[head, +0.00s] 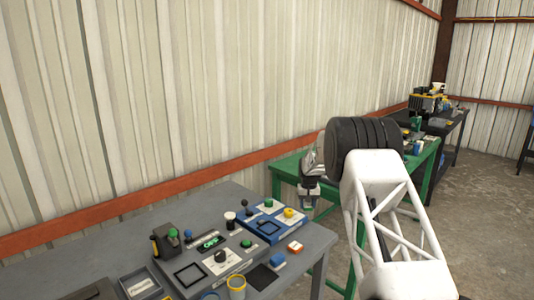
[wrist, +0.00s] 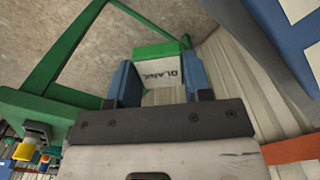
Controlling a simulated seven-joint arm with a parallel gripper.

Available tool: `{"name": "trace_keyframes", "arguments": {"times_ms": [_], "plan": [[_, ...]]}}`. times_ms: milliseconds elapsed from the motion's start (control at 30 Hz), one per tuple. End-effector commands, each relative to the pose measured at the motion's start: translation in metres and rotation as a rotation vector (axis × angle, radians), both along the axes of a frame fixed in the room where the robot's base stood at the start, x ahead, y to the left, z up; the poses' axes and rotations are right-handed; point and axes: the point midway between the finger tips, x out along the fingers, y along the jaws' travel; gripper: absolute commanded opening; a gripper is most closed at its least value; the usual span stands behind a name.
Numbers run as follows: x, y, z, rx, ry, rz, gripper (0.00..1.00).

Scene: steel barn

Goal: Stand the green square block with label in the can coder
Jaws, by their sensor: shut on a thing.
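My gripper (wrist: 160,72) is shut on the green square block (wrist: 158,50), with one blue finger on each side. Its pale face with dark lettering shows between the fingers in the wrist view; part of the block is hidden by my gripper. In the head view my gripper (head: 309,198) hangs beyond the far right corner of the grey table, with a small bit of green at its tip. No unit is clearly marked as the can coder. A grey panel (head: 215,262) and a blue panel (head: 268,222), each with a dark square outline, are on the grey table.
The grey table (head: 130,235) also bears a dark device with a green knob (head: 165,238), a yellow-rimmed cup (head: 236,284), a small blue block (head: 278,259) and an orange-and-white block (head: 296,247). A green table (head: 286,168) stands behind my arm. The corrugated wall runs close behind both tables.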

Motion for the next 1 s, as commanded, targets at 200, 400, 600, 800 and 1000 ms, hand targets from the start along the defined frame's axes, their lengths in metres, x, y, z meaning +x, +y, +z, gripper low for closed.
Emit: {"name": "trace_keyframes", "arguments": {"times_ms": [200,400,600,800,1000], "plan": [[0.007,0.004,-0.007,0.0,-0.001,-0.012,0.23],[0.007,0.004,-0.007,0.0,-0.001,-0.012,0.23],[0.007,0.004,-0.007,0.0,-0.001,-0.011,0.23],[0.008,0.004,-0.006,0.0,-0.001,-0.011,0.23],[0.013,0.01,0.008,0.0,-0.004,-0.011,0.23]]}}
